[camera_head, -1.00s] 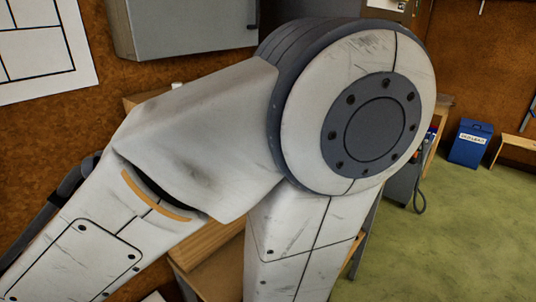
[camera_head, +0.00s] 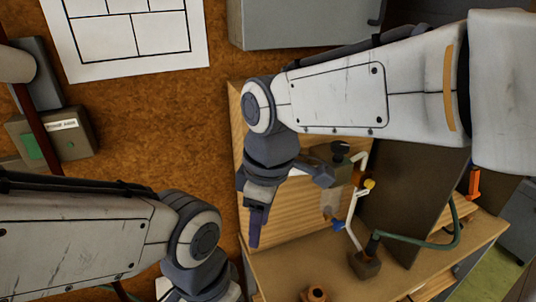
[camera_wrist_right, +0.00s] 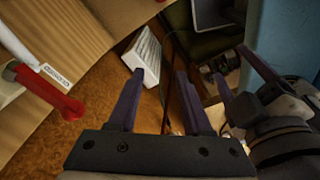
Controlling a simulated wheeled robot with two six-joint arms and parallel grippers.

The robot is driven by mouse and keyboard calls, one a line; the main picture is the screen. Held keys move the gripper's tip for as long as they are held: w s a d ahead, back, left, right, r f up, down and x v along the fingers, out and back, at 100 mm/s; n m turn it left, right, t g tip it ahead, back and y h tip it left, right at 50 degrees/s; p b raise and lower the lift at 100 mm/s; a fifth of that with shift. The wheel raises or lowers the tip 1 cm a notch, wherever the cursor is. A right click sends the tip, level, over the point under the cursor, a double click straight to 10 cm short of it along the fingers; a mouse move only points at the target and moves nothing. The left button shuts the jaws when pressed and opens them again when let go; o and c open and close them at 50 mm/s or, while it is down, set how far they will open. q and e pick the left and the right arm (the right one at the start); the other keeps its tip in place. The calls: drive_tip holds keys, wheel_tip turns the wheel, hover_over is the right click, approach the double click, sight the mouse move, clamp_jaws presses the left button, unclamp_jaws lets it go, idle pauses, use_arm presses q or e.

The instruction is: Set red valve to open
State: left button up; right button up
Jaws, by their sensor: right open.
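The red valve handle (camera_wrist_right: 48,90) shows at the left of the right wrist view, slanting down to the right on a pale fitting, beside a small white label whose text I cannot read surely. I cannot make out the red handle in the head view. My right gripper (camera_head: 257,228) points down in front of the wooden panel. In the wrist view my right gripper (camera_wrist_right: 162,72) is open and empty, with the red handle left of its fingers, apart from them. My left gripper (camera_wrist_right: 231,62) shows at the right of that view, its fingers apart.
White pipes (camera_head: 351,215) carry a blue handle (camera_head: 339,225) and a yellow part (camera_head: 369,184) beside my right forearm. A green hose (camera_head: 420,241) runs right along the wooden bench (camera_head: 290,268). A green-marked box (camera_head: 50,140) is on the left wall.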

drive_tip(key=w+d+r+n+t+p, duration=0.1)
drive_tip(key=w+d+r+n+p, duration=0.1)
drive_tip(key=w+r+n, duration=0.8)
drive_tip(key=w+f, duration=0.1)
drive_tip(key=f, duration=0.1)
drive_tip(key=w+f+m+p, duration=0.1)
drive_tip(key=f, duration=0.2)
drive_tip(key=w+a+f+m+p, duration=0.1)
drive_tip(key=w+f, duration=0.1)
drive_tip(key=shift+f, duration=0.25)
clamp_jaws()
idle(0.7)
drive_tip(key=shift+a, duration=0.1)
